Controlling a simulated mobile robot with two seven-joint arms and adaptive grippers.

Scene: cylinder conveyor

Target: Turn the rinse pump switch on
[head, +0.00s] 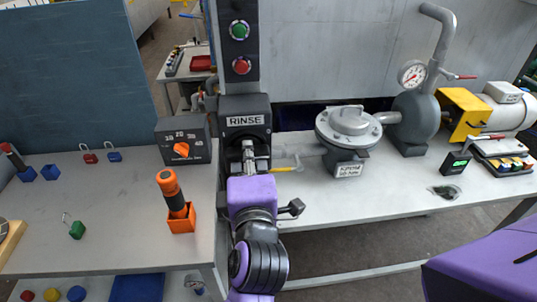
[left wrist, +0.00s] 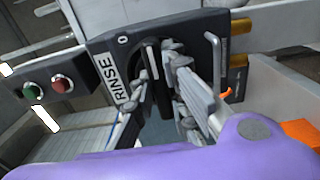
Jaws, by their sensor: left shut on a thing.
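The rinse pump switch is a dark box (head: 232,104) with a white RINSE label, mounted on a post left of the pump. In the left wrist view the switch box (left wrist: 100,45) shows a "0" mark and a dark round dial with a handle (left wrist: 151,58) between my fingers. My left gripper (head: 249,152) is in front of the switch, below the label. In the left wrist view its fingers (left wrist: 162,82) are shut on the switch handle. The fingers hide much of the dial, so its exact setting is unclear. My right gripper is out of view.
A green button (head: 240,30) and a red button (head: 241,66) are above the switch. A dark box with an orange dial (head: 181,150) and an orange-black tool in an orange holder (head: 181,219) stand left. The grey pump (head: 347,130) and a yellow-handled valve (head: 287,168) are right.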

